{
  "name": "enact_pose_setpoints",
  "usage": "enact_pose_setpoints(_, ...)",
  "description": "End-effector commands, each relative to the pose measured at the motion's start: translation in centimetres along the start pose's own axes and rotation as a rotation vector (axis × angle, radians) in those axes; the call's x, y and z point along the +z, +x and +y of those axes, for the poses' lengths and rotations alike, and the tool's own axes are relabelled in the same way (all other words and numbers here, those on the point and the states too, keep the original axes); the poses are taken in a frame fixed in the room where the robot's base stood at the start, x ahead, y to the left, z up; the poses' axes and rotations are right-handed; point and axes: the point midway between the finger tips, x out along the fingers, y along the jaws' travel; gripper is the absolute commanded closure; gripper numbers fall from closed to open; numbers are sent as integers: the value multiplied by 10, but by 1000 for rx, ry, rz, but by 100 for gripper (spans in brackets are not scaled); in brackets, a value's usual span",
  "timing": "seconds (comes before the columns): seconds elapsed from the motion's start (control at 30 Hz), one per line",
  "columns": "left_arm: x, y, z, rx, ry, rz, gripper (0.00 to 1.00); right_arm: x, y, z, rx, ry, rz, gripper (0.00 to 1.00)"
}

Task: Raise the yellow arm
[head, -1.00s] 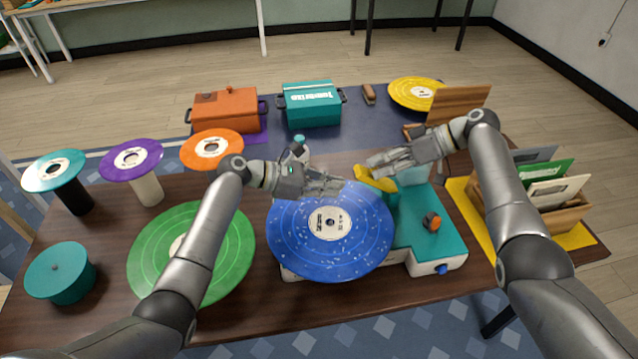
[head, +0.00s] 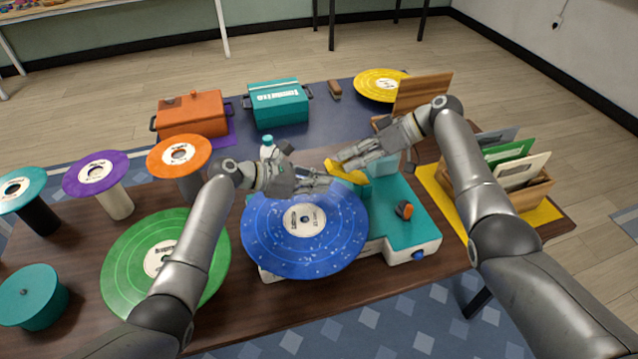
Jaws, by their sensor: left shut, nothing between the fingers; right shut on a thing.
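The yellow arm (head: 347,173) is at the back of the teal and white record player (head: 390,214), just behind the blue record (head: 305,238). My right gripper (head: 338,160) is shut on the yellow arm, reaching in from the right. The fingers partly cover it, and I cannot tell how far it is lifted. My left gripper (head: 325,183) is shut and empty, over the back edge of the blue record. The two grippers are close together. The blue record lies on the player and hides much of its left part.
A green record (head: 125,258) lies left on the table. Orange (head: 160,152), purple (head: 75,177) and teal (head: 38,182) records stand on posts. A record crate (head: 533,196) is at right. An orange box (head: 190,118) and teal box (head: 276,108) are behind.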

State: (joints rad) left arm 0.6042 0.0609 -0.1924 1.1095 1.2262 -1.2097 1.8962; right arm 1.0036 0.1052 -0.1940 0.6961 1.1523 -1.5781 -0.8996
Motion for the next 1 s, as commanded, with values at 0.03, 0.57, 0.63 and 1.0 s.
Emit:
enact_pose_setpoints(0.03, 13, 1, 0, -1, 11, -22, 100, 0, 3, -1, -1, -1, -3, 100)
enact_pose_setpoints(0.57, 13, 2, -1, -2, 12, -23, 100, 2, 5, -2, -6, 1, -5, 62)
enact_pose_setpoints(0.63, 13, 1, 0, -2, 11, -22, 100, 2, 5, -2, -6, 1, -6, 62)
enact_pose_setpoints(1.0, 10, 1, 0, -1, 9, -17, 100, 0, -42, 0, 2, -1, -2, 62)
